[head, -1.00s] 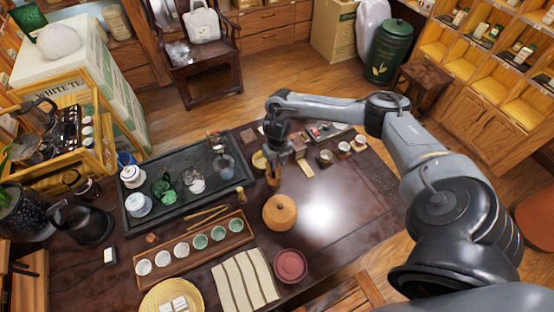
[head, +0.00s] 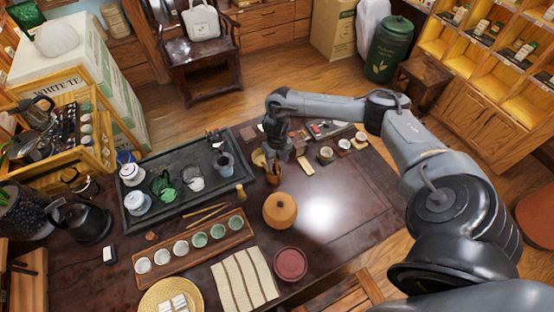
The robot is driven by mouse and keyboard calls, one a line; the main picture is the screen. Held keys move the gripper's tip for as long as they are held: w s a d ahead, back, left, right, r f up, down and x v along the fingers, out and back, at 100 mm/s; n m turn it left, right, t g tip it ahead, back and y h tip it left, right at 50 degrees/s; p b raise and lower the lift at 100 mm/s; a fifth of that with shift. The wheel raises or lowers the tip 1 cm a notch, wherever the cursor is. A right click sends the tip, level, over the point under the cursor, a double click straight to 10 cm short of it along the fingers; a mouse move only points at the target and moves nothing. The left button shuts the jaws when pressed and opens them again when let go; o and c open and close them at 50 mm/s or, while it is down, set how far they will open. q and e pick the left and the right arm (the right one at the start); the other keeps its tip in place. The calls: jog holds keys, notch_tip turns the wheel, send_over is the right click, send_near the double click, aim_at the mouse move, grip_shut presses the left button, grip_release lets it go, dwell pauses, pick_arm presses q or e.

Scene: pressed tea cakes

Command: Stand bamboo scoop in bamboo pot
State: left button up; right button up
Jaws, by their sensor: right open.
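The bamboo pot (head: 273,179) is a small brown cup near the table's middle, below my right gripper. My right gripper (head: 274,165) is open, pointing down at the pot's mouth, and hides part of it. Thin dark shapes show at the pot's mouth; I cannot tell whether one of them is the bamboo scoop. Two slim bamboo tools (head: 207,214) lie on the table behind the cup tray; their exact kind is too small to tell. My left gripper is not in view.
A round orange-brown lidded jar (head: 280,211) stands in front of the pot. The black tea tray (head: 190,207) is at left, and a brush (head: 241,192) stands between. Small cups (head: 344,145) and boxes lie to the right. The table's right part (head: 340,205) is clear.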

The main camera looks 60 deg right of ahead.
notch_tip(320, 180, up, 10)
jog(key=shift+f+p, duration=0.2)
jog(key=shift+p, duration=0.8)
jog(key=shift+r+p, duration=0.3)
jog(key=shift+r, duration=0.35)
